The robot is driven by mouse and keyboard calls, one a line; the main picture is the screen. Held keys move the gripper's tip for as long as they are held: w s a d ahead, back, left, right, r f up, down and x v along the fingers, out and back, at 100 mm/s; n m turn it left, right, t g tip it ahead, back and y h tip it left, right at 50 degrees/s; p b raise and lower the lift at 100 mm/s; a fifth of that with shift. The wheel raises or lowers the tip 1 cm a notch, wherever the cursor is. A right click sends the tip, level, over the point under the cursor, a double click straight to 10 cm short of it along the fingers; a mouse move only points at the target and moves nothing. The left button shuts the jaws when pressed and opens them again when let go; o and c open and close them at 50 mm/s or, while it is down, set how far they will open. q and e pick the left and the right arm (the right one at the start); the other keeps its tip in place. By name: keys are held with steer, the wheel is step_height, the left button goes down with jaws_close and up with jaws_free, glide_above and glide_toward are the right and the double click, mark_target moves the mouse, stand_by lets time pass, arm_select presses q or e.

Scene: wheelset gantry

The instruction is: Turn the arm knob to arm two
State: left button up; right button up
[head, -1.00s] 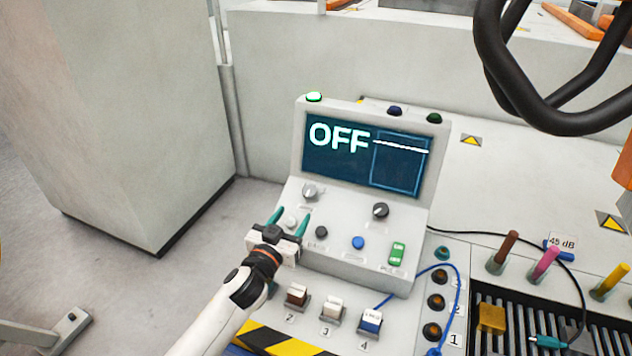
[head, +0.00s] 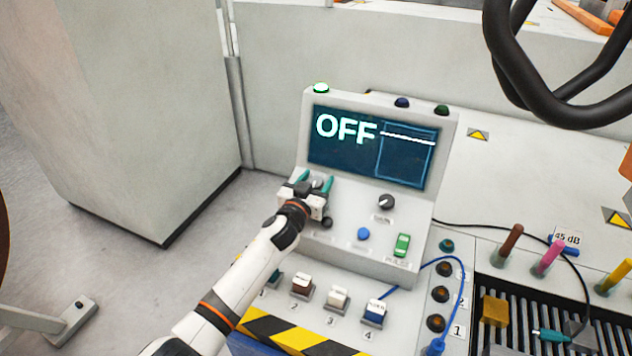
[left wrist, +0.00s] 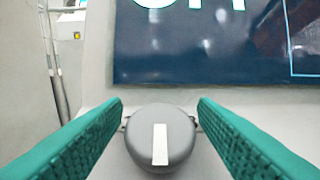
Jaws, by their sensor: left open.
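A round grey knob (left wrist: 176,140) with a white pointer bar stands on the console's sloped panel below the screen. Its bar is close to upright in the left wrist view. My left gripper (head: 316,181) is open, with its two teal fingers on either side of this knob; a narrow gap shows on each side. A second, darker knob (head: 386,202) sits to the right on the same panel, clear of the gripper. The labels are too small to read, so I cannot tell which is the arm knob. The screen (head: 345,158) reads OFF. My right gripper is not in view.
A blue button (head: 363,234) and a green switch (head: 402,245) sit lower on the panel. Several coloured blocks and a blue cable (head: 461,290) lie in front and to the right. Black curved tubing (head: 545,100) hangs at upper right.

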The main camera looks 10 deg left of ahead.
arm_select(q)
steer(key=shift+c, duration=0.5)
steer(key=c, duration=0.8)
steer(key=shift+a+r+m+g+h+p, duration=0.1)
steer(key=shift+m+g+h+p, duration=0.05)
steer(key=shift+m+h+p, duration=0.5)
steer(key=shift+r+m+g+h+p, duration=0.1)
steer(key=shift+m+g+h+p, duration=0.05)
steer(key=shift+m+h+p, duration=0.45)
steer(key=shift+m+g+h+p, duration=0.6)
steer(key=shift+m+h+p, duration=0.1)
steer(key=shift+m+h, duration=0.35)
steer(key=shift+f+m+g+h, duration=0.1)
steer(key=shift+m+g+h, duration=0.2)
steer(key=shift+m+h, duration=0.15)
steer(key=shift+f+m+g+h, duration=0.1)
steer(key=shift+m+g+h, duration=0.65)
steer(key=shift+m, duration=0.4)
steer(key=shift+f+m+g+h+b, duration=0.1)
steer(key=shift+m+g+h+b, duration=0.55)
steer(key=shift+m+g+h, duration=0.75)
steer(key=shift+c, duration=0.2)
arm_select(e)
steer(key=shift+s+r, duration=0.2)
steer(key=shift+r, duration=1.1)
arm_select(q)
steer(key=shift+m, duration=0.5)
